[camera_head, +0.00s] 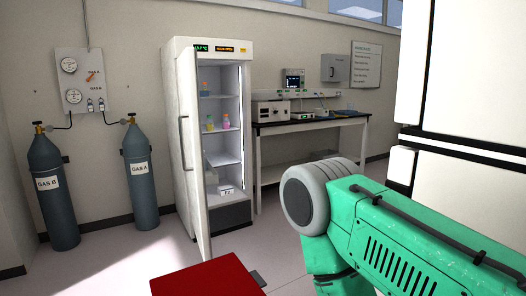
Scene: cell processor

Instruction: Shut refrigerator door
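A tall white refrigerator (244,131) stands against the back wall, left of the middle. Its door (189,145) is open and swung toward me, seen nearly edge-on at the left, with a dark vertical handle (183,143) on its outer face. The lit inside shows shelves with several small bottles and a white labelled box low down. My green and grey right arm fills the lower right, well apart from the door. Neither gripper shows in this view.
Two dark gas cylinders, GAS B (53,192) and GAS A (141,174), stand left of the door. A bench (312,124) with instruments is right of the refrigerator. A red surface (207,279) is at the bottom front.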

